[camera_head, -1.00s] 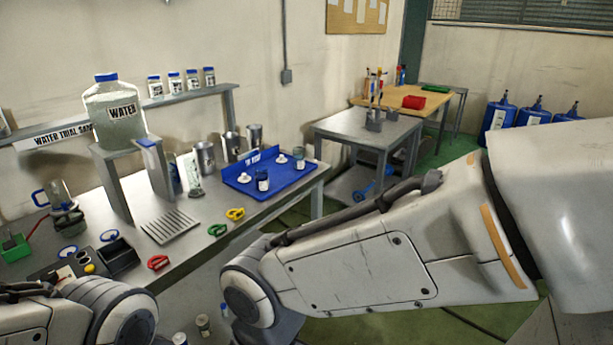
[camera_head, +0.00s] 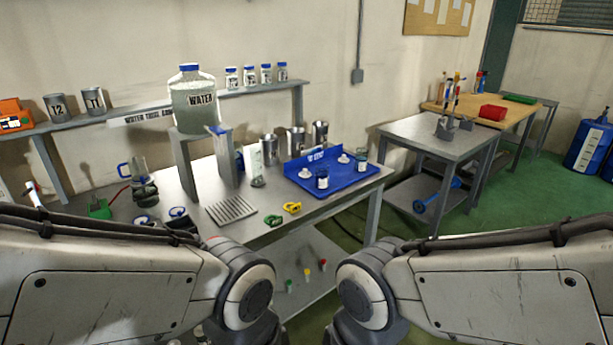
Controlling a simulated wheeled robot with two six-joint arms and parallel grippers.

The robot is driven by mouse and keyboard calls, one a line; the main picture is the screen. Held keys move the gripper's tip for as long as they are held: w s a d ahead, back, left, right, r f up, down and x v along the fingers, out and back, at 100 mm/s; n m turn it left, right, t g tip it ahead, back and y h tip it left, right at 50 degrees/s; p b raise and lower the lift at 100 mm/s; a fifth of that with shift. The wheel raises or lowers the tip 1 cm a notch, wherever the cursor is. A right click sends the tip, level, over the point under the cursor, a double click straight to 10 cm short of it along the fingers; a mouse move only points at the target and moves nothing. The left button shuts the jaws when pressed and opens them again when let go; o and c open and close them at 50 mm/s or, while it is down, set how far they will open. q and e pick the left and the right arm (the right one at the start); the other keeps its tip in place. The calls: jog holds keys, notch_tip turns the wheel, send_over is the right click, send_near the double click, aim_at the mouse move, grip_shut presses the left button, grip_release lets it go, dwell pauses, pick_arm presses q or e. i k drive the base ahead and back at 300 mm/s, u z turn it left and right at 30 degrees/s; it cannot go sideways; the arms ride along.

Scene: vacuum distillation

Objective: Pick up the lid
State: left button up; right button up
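Two small white pieces that look like lids lie on the blue tray (camera_head: 345,182) at the right end of the workbench. One white piece (camera_head: 305,173) is at the tray's left, the other white piece (camera_head: 343,158) farther back. Two small dark jars with white tops, a nearer jar (camera_head: 322,179) and a right jar (camera_head: 361,164), stand on the same tray. Which piece the task means by the lid, I cannot tell. My two arms come in from the lower left and lower right, well short of the tray. Neither gripper shows.
A water jug (camera_head: 193,100) with a blue cap stands on a grey riser. Metal cups (camera_head: 296,140) stand behind the tray. A slotted rack (camera_head: 232,210) and yellow-handled (camera_head: 292,208) and green-handled (camera_head: 273,220) items lie in front. A grey side table (camera_head: 425,137) stands to the right.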

aim_at(304, 174)
jog(key=z, duration=0.55)
jog(key=i, duration=1.05)
jog(key=z, duration=0.45)
jog(key=i, duration=0.8)
jog(key=u, duration=0.75)
jog(key=i, duration=0.65)
jog(key=u, duration=0.4)
